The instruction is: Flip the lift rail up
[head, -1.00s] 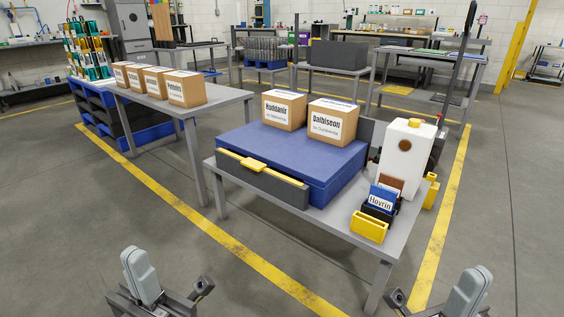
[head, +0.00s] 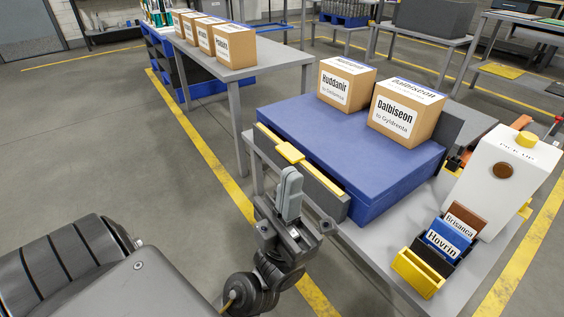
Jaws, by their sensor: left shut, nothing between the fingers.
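The lift rail appears to be the dark grey front panel (head: 329,194) with a yellow strip along its top, on the near side of a blue platform (head: 345,155). A yellow tab (head: 290,152) sits near the middle of the strip. My left gripper (head: 290,180) is shut and empty, pointing up, just in front of the panel and below the tab in the picture. It overlaps the panel's lower edge in the picture; I cannot tell whether it touches. My right gripper is out of view.
Two labelled boxes, Huddanir (head: 345,86) and Dalbiseon (head: 405,113), stand on the platform. A white dispenser (head: 507,180) and a yellow card holder (head: 420,274) stand on the grey table's right end. A side table (head: 270,60) with several boxes stands behind left.

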